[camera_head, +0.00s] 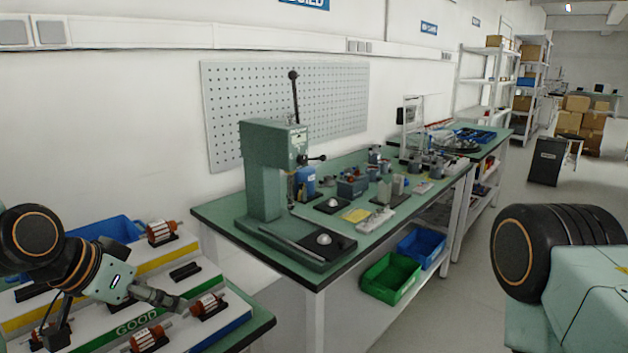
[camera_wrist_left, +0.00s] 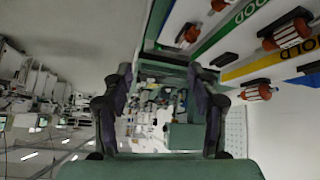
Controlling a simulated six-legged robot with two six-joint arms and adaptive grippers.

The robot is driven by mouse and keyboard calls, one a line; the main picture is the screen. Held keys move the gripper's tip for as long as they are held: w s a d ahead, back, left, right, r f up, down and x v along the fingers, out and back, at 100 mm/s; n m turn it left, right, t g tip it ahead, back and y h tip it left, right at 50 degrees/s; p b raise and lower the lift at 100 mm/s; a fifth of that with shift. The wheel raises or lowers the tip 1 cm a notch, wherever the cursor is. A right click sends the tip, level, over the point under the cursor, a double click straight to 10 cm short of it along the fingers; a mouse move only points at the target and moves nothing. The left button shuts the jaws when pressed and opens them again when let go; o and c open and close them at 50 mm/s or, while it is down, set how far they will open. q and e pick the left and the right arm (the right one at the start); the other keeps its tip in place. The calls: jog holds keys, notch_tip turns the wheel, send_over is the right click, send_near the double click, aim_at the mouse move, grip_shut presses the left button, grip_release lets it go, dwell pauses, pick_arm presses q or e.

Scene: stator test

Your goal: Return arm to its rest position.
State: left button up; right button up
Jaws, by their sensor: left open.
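My left gripper (camera_head: 165,299) reaches in from the left in the head view, above the sorting rack with the green GOOD strip (camera_head: 137,323). In the left wrist view my left gripper (camera_wrist_left: 162,78) has its two fingers spread apart with nothing between them. A copper-wound part (camera_head: 205,305) lies on a black holder just right of the fingertips. Another copper-wound part (camera_head: 148,338) lies below the gripper, and a third (camera_head: 161,231) sits at the back. My right gripper is outside both views; part of my right arm shows at the right edge.
A green press (camera_head: 270,175) stands on the green workbench (camera_head: 290,262) to the right of the rack. A blue bin (camera_head: 105,230) is behind my left arm. A green bin (camera_head: 390,275) and a blue bin (camera_head: 422,245) sit under the bench.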

pick_arm(q)
jog(key=s+d+f+n+y+b, duration=0.1)
jog(key=s+f+n, duration=0.25)
jog(key=f, duration=0.55)
jog(key=s+d+f+n+y, duration=0.15)
jog(key=s+f, duration=0.25)
jog(key=f, duration=0.6)
jog(key=s+f+g+y, duration=0.1)
jog(key=s+f+g, duration=0.2)
jog(key=s+f, duration=0.4)
jog(key=s+f+g+b, duration=0.1)
jog(key=s+f+g, duration=0.2)
jog(key=s+f, duration=0.4)
jog(key=s, duration=0.8)
jog(key=shift+s+a+f+g+y, duration=0.15)
jog(key=shift+s+g+y, duration=0.15)
jog(key=shift+s+y, duration=0.05)
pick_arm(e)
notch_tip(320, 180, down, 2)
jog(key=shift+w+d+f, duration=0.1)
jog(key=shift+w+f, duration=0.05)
pick_arm(q)
jog(key=shift+c, duration=0.5)
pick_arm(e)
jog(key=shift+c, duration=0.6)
